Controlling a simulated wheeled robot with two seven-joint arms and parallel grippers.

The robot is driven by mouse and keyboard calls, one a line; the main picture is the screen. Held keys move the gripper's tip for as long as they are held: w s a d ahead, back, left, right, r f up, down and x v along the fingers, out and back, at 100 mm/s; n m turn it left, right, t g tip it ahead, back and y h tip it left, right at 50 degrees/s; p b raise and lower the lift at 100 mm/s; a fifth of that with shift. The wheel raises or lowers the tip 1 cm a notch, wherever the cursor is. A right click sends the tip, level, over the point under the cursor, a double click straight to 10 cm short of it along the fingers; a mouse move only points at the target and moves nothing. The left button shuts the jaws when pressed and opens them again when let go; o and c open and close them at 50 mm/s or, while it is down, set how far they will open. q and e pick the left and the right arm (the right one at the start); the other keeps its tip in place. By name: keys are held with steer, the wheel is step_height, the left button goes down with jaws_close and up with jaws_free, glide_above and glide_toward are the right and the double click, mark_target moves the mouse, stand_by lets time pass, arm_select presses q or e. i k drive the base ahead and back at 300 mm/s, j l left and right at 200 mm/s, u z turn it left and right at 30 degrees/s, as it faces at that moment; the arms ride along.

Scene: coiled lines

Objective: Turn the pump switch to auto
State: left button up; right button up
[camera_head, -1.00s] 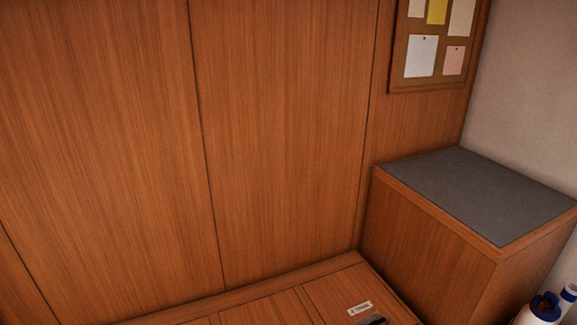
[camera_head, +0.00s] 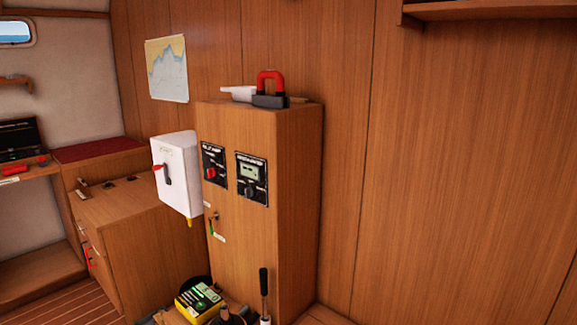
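A tall wooden cabinet (camera_head: 275,200) stands against the panelled wall, left of centre. On its front is a black panel with a red knob (camera_head: 211,172); its lettering is too small to read surely, so I cannot tell whether it is the pump switch or which position it points to. Beside it on the right is a second black panel (camera_head: 251,180) with a small display and a dark knob. Neither of my grippers shows.
A white box with a red-and-black handle (camera_head: 176,173) sticks out left of the cabinet. A red-handled tool (camera_head: 270,88) lies on the cabinet top. A yellow-and-black box (camera_head: 198,301) and an upright black handle (camera_head: 263,285) stand low in front. A lower wooden unit (camera_head: 130,225) is further left.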

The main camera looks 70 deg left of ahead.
mark_target(211, 172)
steer(key=u, duration=2.55)
steer(key=i+j+z, duration=0.45)
steer(key=j, duration=0.15)
steer(key=i+j+z, duration=0.2)
steer(key=j, duration=0.15)
steer(key=i+j+z, duration=0.2)
steer(key=j, duration=0.2)
steer(key=j+z, duration=0.25)
steer(key=j, duration=0.1)
